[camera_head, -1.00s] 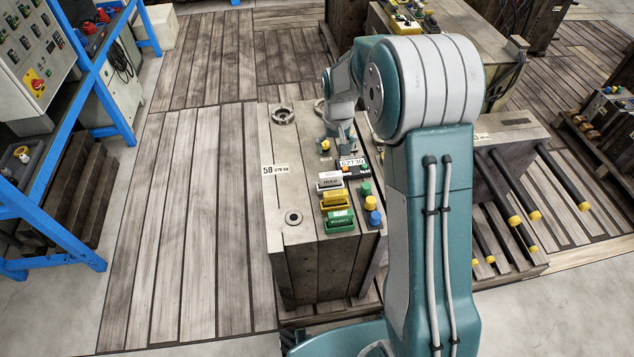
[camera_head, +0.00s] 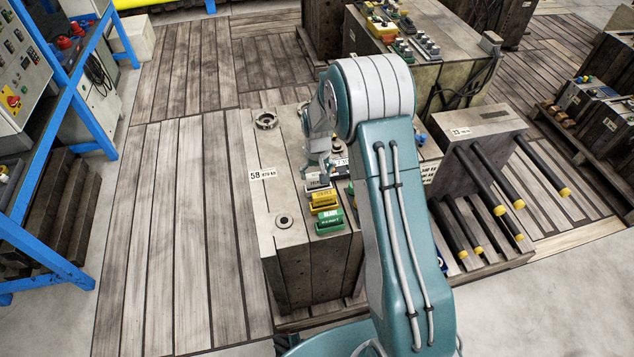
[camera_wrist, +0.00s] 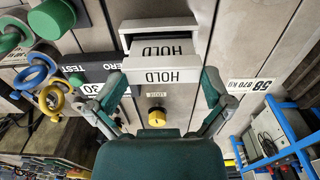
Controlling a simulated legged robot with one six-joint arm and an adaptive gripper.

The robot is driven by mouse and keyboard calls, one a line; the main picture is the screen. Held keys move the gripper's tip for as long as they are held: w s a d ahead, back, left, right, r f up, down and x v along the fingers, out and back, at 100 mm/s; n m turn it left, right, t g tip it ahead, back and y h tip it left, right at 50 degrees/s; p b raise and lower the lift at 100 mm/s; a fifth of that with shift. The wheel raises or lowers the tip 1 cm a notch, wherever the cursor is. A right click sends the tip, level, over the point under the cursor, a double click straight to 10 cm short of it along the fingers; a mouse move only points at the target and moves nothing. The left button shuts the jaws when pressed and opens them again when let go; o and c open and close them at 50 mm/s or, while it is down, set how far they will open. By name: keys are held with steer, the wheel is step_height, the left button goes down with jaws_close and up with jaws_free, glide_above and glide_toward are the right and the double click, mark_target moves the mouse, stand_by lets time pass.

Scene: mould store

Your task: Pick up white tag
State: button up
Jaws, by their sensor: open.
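The white tag (camera_wrist: 161,76) carries the word HOLD and sits in a white holder (camera_wrist: 160,25) on top of the mould block. In the head view the white tag (camera_head: 317,187) is small and partly covered by my gripper (camera_head: 318,168). In the wrist view my gripper (camera_wrist: 163,92) is open, with one finger on each side of the tag's near edge. The fingers look apart from the tag; I cannot tell how much height separates them from it.
A yellow tag (camera_head: 325,198) and a green tag (camera_head: 330,220) stand in a row in front of the white one. The block's left top (camera_head: 275,190) is mostly clear.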

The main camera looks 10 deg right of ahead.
steer(key=shift+s+f, duration=0.35)
steer(key=shift+f, duration=0.25)
steer(key=shift+s+f, duration=0.35)
steer(key=shift+f, duration=0.2)
steer(key=c, duration=0.6)
steer(key=shift+w, duration=0.1)
steer(key=shift+c, duration=0.2)
steer(key=shift+w+r, duration=0.1)
steer(key=shift+r, duration=0.3)
steer(key=r, duration=0.3)
steer(key=shift+s+d+r, duration=0.15)
steer(key=shift+s, duration=0.2)
jaws_close()
steer(key=s+d+r, duration=0.5)
steer(key=s+r, duration=0.4)
steer(key=s, duration=0.2)
steer(key=shift+s+d, duration=0.15)
steer(key=shift+s, duration=0.25)
